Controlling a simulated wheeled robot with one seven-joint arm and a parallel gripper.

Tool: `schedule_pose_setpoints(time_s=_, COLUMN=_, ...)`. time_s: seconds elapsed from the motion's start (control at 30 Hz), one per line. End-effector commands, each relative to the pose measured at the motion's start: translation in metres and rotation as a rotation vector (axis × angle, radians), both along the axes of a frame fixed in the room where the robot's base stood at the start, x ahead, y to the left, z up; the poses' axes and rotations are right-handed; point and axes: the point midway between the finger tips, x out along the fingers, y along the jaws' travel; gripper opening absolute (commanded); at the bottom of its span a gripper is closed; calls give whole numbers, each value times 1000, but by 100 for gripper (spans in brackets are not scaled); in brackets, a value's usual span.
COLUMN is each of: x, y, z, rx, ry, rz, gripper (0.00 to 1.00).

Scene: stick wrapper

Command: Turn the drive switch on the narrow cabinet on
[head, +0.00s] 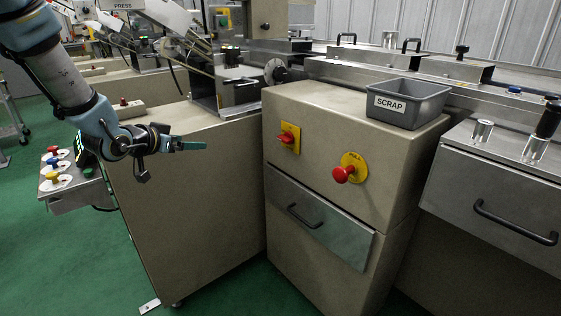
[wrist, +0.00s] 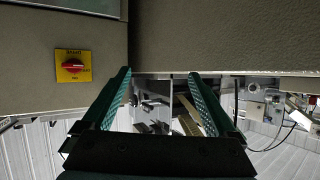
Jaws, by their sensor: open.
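The narrow cabinet (head: 320,120) is a beige box in the middle of the head view. A red rotary switch on a yellow square plate (head: 288,137) is on its front, near the left edge. The switch shows in the wrist view (wrist: 73,66) at upper left, its red handle lying across the plate; the lettering is too small to read surely. My gripper (head: 205,146) is left of the switch, pointing toward the cabinet, with clear air between. In the wrist view my gripper (wrist: 160,75) has its green fingers apart with nothing between them, and the switch is off to their left.
A red mushroom button on a round yellow plate (head: 345,173) sticks out right of the switch. Below are a steel drawer front (head: 318,218) with a black handle. A grey SCRAP bin (head: 408,102) sits on top. A larger beige cabinet (head: 185,200) stands left.

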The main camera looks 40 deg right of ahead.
Motion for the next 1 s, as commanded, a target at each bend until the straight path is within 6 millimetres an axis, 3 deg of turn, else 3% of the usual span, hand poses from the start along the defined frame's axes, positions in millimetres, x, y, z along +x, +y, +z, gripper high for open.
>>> schedule_pose_setpoints(time_s=0.03, x=-18, y=-34, z=-29, rx=-78, ry=-15, rz=-102, gripper=92)
schedule_pose_setpoints(time_s=0.1, x=-44, y=-71, z=-36, rx=-191, ry=-32, rz=-228, gripper=92)
schedule_pose_setpoints(time_s=0.2, x=-78, y=-104, z=-39, rx=-324, ry=-36, rz=-369, gripper=92)
schedule_pose_setpoints(time_s=0.33, x=-105, y=-122, z=-38, rx=-425, ry=-30, rz=-470, gripper=92)
schedule_pose_setpoints(time_s=0.57, x=-114, y=-142, z=-33, rx=-455, ry=-30, rz=-502, gripper=92)
schedule_pose_setpoints(time_s=1.0, x=-117, y=-217, z=-33, rx=-454, ry=-29, rz=-497, gripper=92)
